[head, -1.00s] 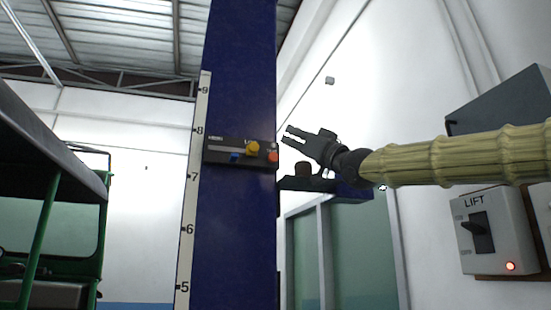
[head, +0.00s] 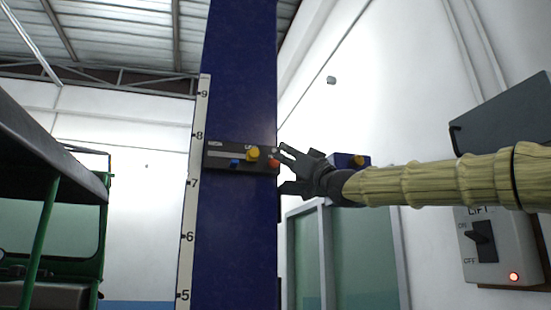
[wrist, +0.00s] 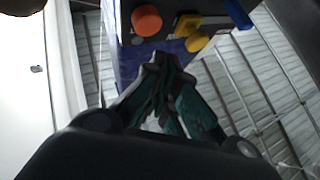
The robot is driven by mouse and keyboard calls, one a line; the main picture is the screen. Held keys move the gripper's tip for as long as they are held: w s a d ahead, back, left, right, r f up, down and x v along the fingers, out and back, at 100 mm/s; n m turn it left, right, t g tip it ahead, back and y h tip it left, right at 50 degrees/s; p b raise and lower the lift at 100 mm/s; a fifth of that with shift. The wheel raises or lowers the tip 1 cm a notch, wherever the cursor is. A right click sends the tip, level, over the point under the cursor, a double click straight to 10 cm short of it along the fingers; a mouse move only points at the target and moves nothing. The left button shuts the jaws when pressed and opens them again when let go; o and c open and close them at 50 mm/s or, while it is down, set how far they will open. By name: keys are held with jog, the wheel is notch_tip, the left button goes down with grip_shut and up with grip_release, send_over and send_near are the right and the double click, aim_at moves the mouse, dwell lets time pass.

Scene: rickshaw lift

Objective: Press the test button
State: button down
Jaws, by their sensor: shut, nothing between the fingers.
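A dark control panel (head: 220,154) is fixed to the blue column (head: 235,230) in the head view. It bears a yellow knob (head: 253,153), a blue control (head: 236,162), a red-orange button (head: 274,163) and a small grey button (head: 275,151) at its right end. I cannot read which is the test button. My gripper (head: 285,149) is just right of the panel's end, close to the buttons. In the wrist view, the shut, empty fingertips (wrist: 163,62) point at the panel, just below the orange button (wrist: 147,20) and yellow knob (wrist: 189,28). Contact cannot be told.
A white lift switch box (head: 497,248) with a lit red lamp is on the right wall. A green rickshaw (head: 60,220) with a dark roof stands at the left. A ruler strip (head: 190,215) runs up the column. A second blue part (head: 350,160) is behind my wrist.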

jog(key=shift+w+a+p, duration=0.3)
jog(key=shift+w+p, duration=0.2)
jog(key=shift+w, duration=0.35)
jog(key=shift+w+r+p, duration=0.15)
jog(key=shift+p, duration=0.15)
dwell(0.8)
jog(key=shift+w+a, duration=0.2)
jog(key=shift+w, duration=0.05)
jog(key=shift+w+a+p, duration=0.1)
jog(key=shift+w+p, duration=0.35)
jog(key=shift+p, duration=0.25)
dwell(0.8)
jog(key=shift+s, duration=0.15)
jog(key=shift+s+d+b, duration=0.3)
jog(key=shift+s+b, duration=0.15)
jog(key=shift+s, duration=0.25)
